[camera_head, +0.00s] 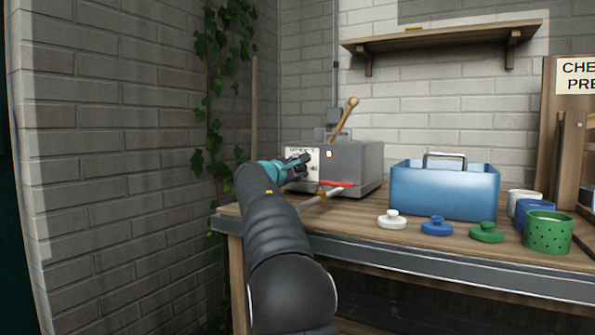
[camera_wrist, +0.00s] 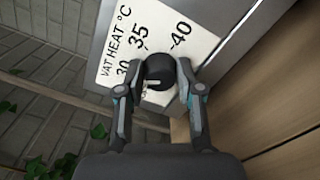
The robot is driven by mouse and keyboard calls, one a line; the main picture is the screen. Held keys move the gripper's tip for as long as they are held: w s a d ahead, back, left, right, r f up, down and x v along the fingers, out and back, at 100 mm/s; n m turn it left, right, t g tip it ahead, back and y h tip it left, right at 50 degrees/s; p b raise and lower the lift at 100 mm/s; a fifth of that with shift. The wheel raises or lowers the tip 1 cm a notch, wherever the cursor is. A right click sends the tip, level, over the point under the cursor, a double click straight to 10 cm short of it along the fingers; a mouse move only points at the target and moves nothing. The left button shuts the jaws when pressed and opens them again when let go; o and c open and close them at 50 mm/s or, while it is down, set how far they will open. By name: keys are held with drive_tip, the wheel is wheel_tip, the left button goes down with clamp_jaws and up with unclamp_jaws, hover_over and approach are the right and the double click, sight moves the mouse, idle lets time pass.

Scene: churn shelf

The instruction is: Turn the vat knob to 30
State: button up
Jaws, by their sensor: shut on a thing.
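The vat (camera_head: 352,165) is a grey metal box at the back left of the wooden bench. Its front dial plate (camera_wrist: 150,40) reads "VAT HEAT °C" with marks 30, 35 and 40, tilted in the wrist view. The black vat knob (camera_wrist: 160,71) sits below the marks, with a pale pointer line (camera_wrist: 152,83) low on its left side, towards the 30 side. My gripper (camera_wrist: 163,85) has one finger on each side of the knob and is shut on it. In the head view my gripper (camera_head: 300,162) is at the vat's front face and hides the knob.
A red-handled tap (camera_head: 336,184) sticks out of the vat close right of my gripper. A blue box (camera_head: 445,190) stands to the right. White (camera_head: 391,220), blue (camera_head: 437,227) and green (camera_head: 486,233) lids lie before it, with cups at far right. Ivy (camera_head: 213,90) climbs the left wall.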

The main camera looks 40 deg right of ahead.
drive_tip(key=o, duration=1.1)
drive_tip(key=shift+o, duration=0.2)
drive_tip(key=v, duration=1.2)
